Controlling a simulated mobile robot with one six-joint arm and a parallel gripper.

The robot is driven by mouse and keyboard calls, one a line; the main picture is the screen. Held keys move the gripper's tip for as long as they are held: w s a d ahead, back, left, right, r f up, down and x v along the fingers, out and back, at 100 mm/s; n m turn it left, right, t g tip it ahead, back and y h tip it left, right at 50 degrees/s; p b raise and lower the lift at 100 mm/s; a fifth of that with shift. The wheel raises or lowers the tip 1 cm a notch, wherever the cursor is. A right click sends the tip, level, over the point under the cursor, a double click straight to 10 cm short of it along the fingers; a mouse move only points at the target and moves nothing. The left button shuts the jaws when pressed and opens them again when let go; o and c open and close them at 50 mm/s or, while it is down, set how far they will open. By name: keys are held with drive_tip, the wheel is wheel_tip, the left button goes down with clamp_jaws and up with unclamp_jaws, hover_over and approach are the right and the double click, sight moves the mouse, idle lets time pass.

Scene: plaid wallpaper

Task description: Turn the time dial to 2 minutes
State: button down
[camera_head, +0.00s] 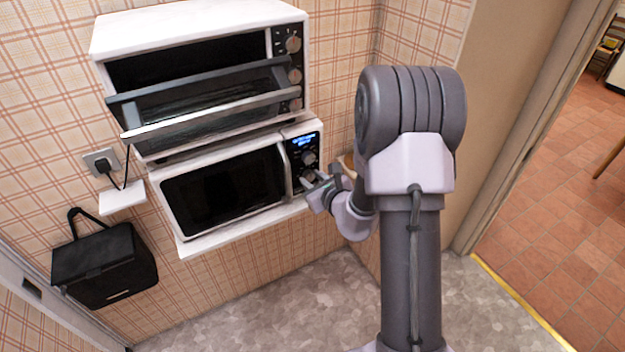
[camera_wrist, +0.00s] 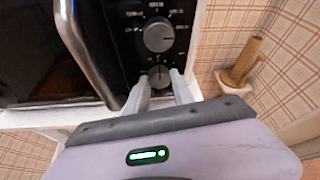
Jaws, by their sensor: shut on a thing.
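The white microwave (camera_head: 172,208) has a black control panel with a lit blue display (camera_head: 303,140) and two round dials. In the wrist view the upper dial (camera_wrist: 159,35) is grey with white markings around it. The lower dial (camera_wrist: 160,76) is below it, with its pointer line close to upright. My gripper (camera_wrist: 161,84) has one finger on each side of the lower dial and is shut on it. In the head view my gripper (camera_head: 310,187) is at the panel's lower right. The labels are too small to read, so I cannot tell which dial sets the time.
A toaster oven (camera_head: 190,18) with its glass door partly open stands above the microwave. The microwave's handle (camera_wrist: 82,50) is left of my fingers. A wooden object (camera_wrist: 242,62) is to the right. A black bag (camera_head: 104,265) hangs at the left wall.

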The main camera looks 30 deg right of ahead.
drive_tip(key=shift+y+p, duration=0.3)
drive_tip(key=shift+d+r+m+y+p, duration=0.15)
drive_tip(key=shift+m+y+p, duration=0.35)
drive_tip(key=shift+m+p, duration=0.35)
drive_tip(key=shift+m+y+p, duration=0.8)
drive_tip(key=shift+m+p, duration=0.1)
drive_tip(key=shift+m, duration=0.25)
drive_tip(key=m, duration=0.1)
drive_tip(key=m+y+p, duration=0.1)
drive_tip(key=shift+d+f+m+y, duration=0.15)
drive_tip(key=shift+f+m+y, duration=0.1)
drive_tip(key=shift+m+y, duration=0.05)
drive_tip(key=m+t+y, duration=0.1)
drive_tip(key=m, duration=0.1)
drive_tip(key=shift+f+m+y, duration=0.1)
drive_tip(key=shift+m+y, duration=0.2)
drive_tip(key=m, duration=0.2)
drive_tip(key=m+t+y+b, duration=0.1)
drive_tip(key=m, duration=0.1)
drive_tip(key=shift+f+m, duration=0.2)
drive_tip(key=shift+m, duration=0.1)
drive_tip(key=m+t+y+b, duration=0.1)
drive_tip(key=m+t, duration=0.1)
drive_tip(key=m, duration=0.2)
drive_tip(key=shift+m, duration=0.4)
